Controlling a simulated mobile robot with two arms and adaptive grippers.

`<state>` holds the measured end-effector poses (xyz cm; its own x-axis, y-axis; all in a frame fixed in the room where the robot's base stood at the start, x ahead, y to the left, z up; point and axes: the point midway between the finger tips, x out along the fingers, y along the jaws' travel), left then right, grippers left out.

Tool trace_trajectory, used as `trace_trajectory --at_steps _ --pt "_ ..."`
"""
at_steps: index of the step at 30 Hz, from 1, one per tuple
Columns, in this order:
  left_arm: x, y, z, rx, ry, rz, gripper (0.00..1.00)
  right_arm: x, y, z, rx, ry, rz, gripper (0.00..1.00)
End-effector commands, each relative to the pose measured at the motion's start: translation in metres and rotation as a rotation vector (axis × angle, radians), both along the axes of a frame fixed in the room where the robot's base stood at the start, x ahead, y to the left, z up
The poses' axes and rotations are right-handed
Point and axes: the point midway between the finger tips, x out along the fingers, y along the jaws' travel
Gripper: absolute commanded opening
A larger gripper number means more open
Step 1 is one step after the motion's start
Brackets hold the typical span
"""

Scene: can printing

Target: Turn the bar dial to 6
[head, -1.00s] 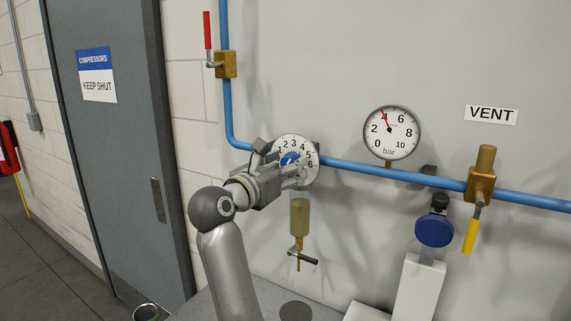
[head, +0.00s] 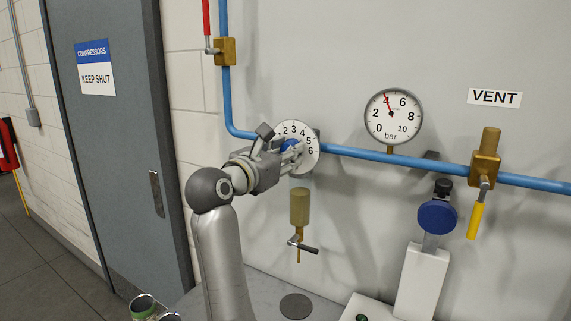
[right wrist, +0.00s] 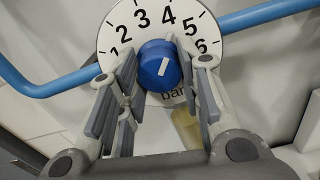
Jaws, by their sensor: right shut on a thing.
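The bar dial (head: 311,160) is a round white plate numbered 1 to 6 on the blue pipe. Its blue knob (right wrist: 158,62) is at the centre, with a white mark pointing up near the 4. My right gripper (head: 294,153) is shut on the knob; in the right wrist view the gripper (right wrist: 160,82) has its fingers on either side of it. In the head view the fingers partly cover the knob and the dial's lower left. The gauge (head: 394,117) has a red needle near 4. My left gripper is not in view.
A yellowish filter bowl (head: 300,208) hangs below the dial. Right of it are a blue round device (head: 437,217) on a white stand and a yellow-handled vent valve (head: 475,220). A red-handled valve (head: 225,52) is upper left. A can (head: 143,306) stands low left, beside a door (head: 108,145).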

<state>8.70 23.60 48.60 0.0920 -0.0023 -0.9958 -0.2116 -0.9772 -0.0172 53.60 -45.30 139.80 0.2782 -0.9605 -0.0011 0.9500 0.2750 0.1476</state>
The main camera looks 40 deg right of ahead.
Motion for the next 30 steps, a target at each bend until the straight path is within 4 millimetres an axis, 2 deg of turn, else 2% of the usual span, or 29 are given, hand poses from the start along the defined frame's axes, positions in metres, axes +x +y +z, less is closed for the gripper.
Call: trace_trajectory --at_steps 1,3,15,21,30 --pt "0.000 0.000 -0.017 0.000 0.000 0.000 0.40 0.001 0.001 -0.008 0.012 -0.038 0.003 0.09" --pt "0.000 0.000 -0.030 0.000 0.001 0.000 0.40 0.001 0.001 -0.008 0.027 -0.094 0.002 0.09" --pt "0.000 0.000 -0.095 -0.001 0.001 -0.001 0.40 0.001 0.001 -0.006 0.131 -0.455 0.002 0.09" --pt "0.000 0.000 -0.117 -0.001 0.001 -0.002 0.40 0.001 0.001 -0.004 0.179 -0.620 0.001 0.09" --pt "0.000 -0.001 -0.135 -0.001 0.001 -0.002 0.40 0.002 0.001 -0.002 0.231 -0.794 0.000 0.09"
